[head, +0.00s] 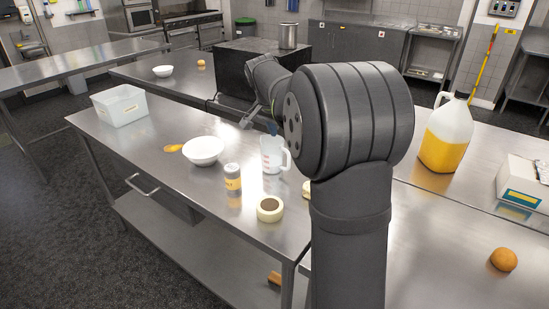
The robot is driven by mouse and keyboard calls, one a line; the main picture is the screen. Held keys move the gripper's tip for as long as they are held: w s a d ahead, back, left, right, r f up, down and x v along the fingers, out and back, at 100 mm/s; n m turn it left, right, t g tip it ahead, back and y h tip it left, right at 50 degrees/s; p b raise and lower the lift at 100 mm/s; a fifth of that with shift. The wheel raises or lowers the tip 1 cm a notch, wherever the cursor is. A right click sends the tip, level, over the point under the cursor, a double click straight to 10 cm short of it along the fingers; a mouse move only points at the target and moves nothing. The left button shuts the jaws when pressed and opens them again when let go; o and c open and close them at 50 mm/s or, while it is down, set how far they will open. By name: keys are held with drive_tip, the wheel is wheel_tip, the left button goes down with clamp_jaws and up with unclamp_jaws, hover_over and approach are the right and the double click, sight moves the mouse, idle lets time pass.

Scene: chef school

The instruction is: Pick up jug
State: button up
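A clear white measuring jug (271,156) with red markings stands upright on the steel table, its handle toward the right. My gripper (272,129) is small in the head view, at the end of my arm, just above or behind the jug's rim. Its fingers are too small and partly hidden to show whether they are open or shut. I cannot tell whether it touches the jug. A larger plastic jug of yellow liquid (446,135) stands upright at the right, apart from my gripper.
Near the measuring jug are a white bowl (203,151), a yellow-labelled jar (232,177) and a tape roll (270,209). A translucent bin (120,105) is at the table's left. A white box (524,184) and round orange item (503,260) are right. My arm hides the table's middle.

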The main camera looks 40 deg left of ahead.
approach(288, 171)
drive_tip(key=w, duration=0.2)
drive_tip(key=shift+x, duration=2.55)
drive_tip(key=shift+s+a, duration=0.1)
drive_tip(key=shift+a, duration=0.05)
clamp_jaws()
